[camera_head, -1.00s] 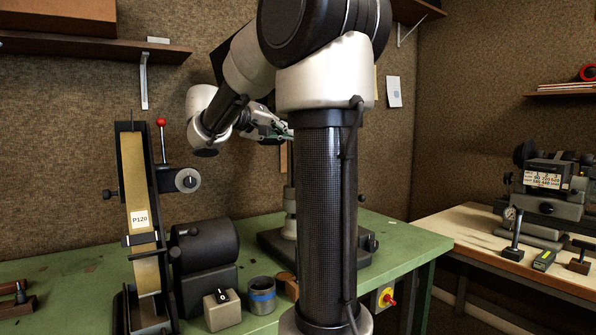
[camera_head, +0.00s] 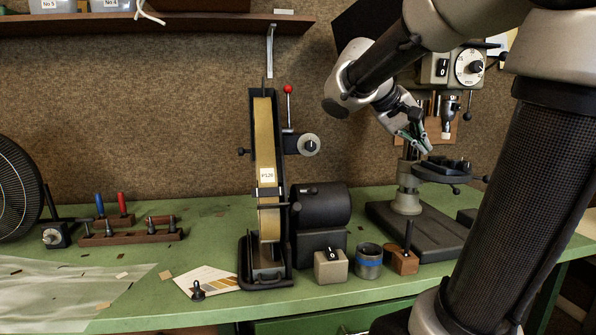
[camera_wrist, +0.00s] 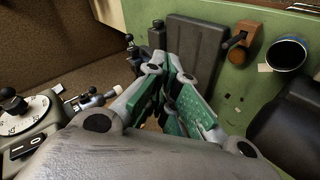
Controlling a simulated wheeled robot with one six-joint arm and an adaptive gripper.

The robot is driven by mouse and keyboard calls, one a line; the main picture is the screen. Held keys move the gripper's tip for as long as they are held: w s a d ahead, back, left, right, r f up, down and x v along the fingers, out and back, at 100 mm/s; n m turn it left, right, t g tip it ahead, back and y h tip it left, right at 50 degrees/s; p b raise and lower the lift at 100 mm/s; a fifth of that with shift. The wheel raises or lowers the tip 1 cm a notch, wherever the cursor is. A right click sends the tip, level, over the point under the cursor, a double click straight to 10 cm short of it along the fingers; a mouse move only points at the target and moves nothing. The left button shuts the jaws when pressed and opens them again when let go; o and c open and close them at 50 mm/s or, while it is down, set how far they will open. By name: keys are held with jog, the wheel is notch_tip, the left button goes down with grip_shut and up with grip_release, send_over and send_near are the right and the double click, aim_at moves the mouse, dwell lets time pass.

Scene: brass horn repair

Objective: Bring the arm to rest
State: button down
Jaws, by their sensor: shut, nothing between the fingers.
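My gripper (camera_head: 424,143) is raised at the end of my bent arm, in front of the drill press (camera_head: 408,195) at the right of the green bench (camera_head: 215,220) in the head view. It hangs close to the press's small table (camera_head: 445,172), and I cannot tell the exact gap. In the wrist view the green-padded fingers (camera_wrist: 178,88) of my gripper are together with nothing between them. The fingers point toward the bench and the press's dark base. Nothing is held.
A belt sander (camera_head: 267,170) stands mid-bench with a switch box (camera_head: 331,266), a blue-banded cup (camera_head: 368,262) and a wooden block (camera_head: 402,262) to its right. Tool racks (camera_head: 130,236) and a fan (camera_head: 15,190) are at left. A shelf (camera_head: 170,22) hangs above.

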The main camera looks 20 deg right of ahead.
jog(key=s+a+f+n+t+y, duration=0.2)
jog(key=s+a+f+y, duration=0.2)
jog(key=a+f, duration=0.3)
jog(key=s+a+f+n+t+y, duration=0.2)
jog(key=s+a+f+y, duration=0.3)
jog(key=a, duration=0.6)
notch_tip(320, 180, down, 2)
jog(key=shift+a+f+n+y, duration=0.15)
jog(key=shift+n+y, duration=0.25)
jog(key=shift+n, duration=0.3)
